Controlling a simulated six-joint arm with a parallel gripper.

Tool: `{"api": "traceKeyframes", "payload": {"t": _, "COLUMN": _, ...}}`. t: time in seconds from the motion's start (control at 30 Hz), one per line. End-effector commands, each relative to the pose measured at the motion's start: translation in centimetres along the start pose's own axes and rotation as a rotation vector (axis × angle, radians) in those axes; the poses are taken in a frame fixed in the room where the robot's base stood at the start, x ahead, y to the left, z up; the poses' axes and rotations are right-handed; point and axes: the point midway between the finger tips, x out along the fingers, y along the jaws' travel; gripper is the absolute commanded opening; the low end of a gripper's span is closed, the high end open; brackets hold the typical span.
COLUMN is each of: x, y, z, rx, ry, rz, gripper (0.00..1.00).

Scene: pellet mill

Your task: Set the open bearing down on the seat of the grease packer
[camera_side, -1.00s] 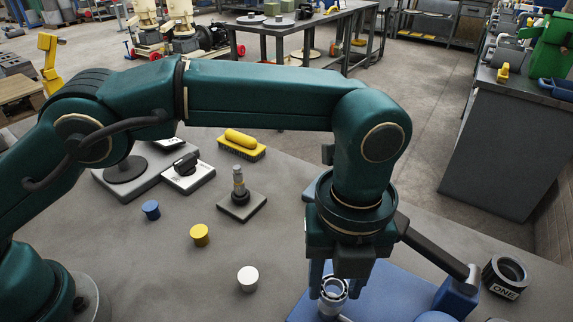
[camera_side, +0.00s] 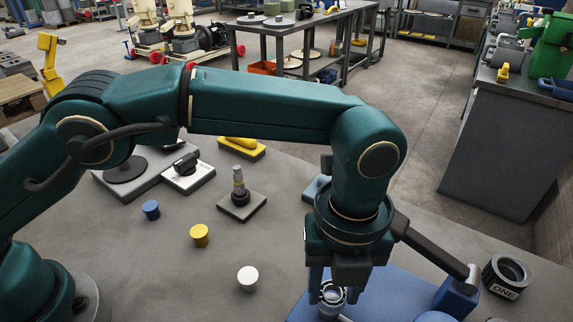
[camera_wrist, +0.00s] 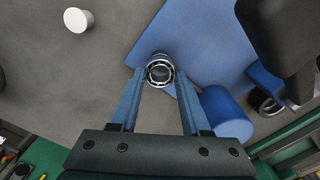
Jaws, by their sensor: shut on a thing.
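The open bearing (camera_side: 332,295) is a bright metal ring held between the fingertips of my gripper (camera_side: 332,290). In the wrist view the bearing (camera_wrist: 160,73) shows its ring of balls between my two blue-grey fingers (camera_wrist: 160,82). The grease packer has a blue base plate (camera_side: 390,290), a dark lever with a metal end, and a blue block (camera_side: 455,300). The bearing is over the left part of this plate. The seat is mostly hidden under the bearing and fingers, so I cannot tell whether they touch.
A black ring labelled ONE (camera_side: 506,277) stands right of the packer. A white cap (camera_side: 247,279), a yellow cap (camera_side: 200,235) and a blue cap (camera_side: 151,210) stand on the bench to the left. A small post on a square base (camera_side: 240,200) stands behind them.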

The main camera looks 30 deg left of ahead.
Motion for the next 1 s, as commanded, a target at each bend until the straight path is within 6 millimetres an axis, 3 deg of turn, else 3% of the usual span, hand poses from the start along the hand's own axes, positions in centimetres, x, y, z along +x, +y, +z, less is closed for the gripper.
{"api": "traceKeyframes", "payload": {"t": 1.0, "x": 1.6, "y": 0.0, "z": 0.0, "rx": 0.000, "ry": 0.000, "rz": 0.000, "gripper": 0.00}}
